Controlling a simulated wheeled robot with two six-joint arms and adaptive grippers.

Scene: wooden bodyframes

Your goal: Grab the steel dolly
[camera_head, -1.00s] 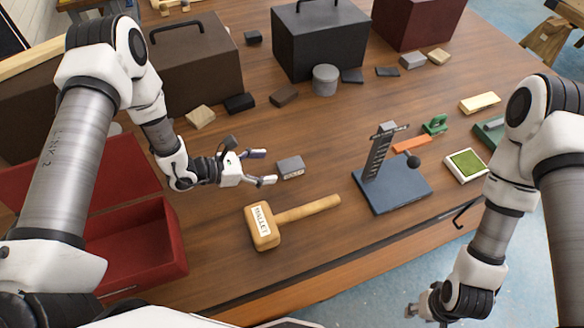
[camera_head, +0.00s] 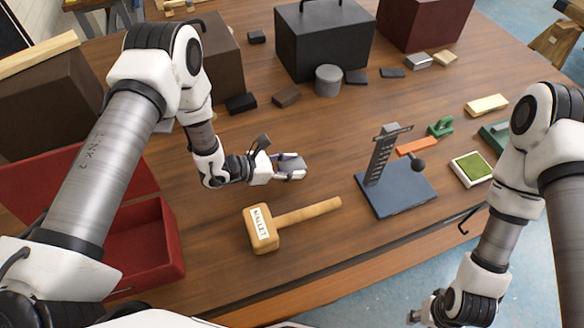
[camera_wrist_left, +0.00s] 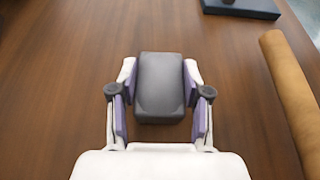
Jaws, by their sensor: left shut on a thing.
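The steel dolly (camera_head: 291,163) is a small grey block with rounded edges on the wooden table, behind the mallet. My left gripper (camera_head: 290,170) is shut on it, one finger on each side. In the left wrist view the dolly (camera_wrist_left: 160,85) sits between the two purple-padded fingers of the left gripper (camera_wrist_left: 160,95). I cannot tell whether it is clear of the table. My right gripper (camera_head: 428,308) is at the bottom of the head view, beyond the table's front edge and partly cut off; its fingers do not show clearly.
A wooden mallet (camera_head: 262,228) lies just in front of the dolly. A blue-based stand (camera_head: 400,198) is to the right. An open red box (camera_head: 145,240) is at front left. Dark blocks and a grey cylinder (camera_head: 328,80) lie farther back. Bare table surrounds the dolly.

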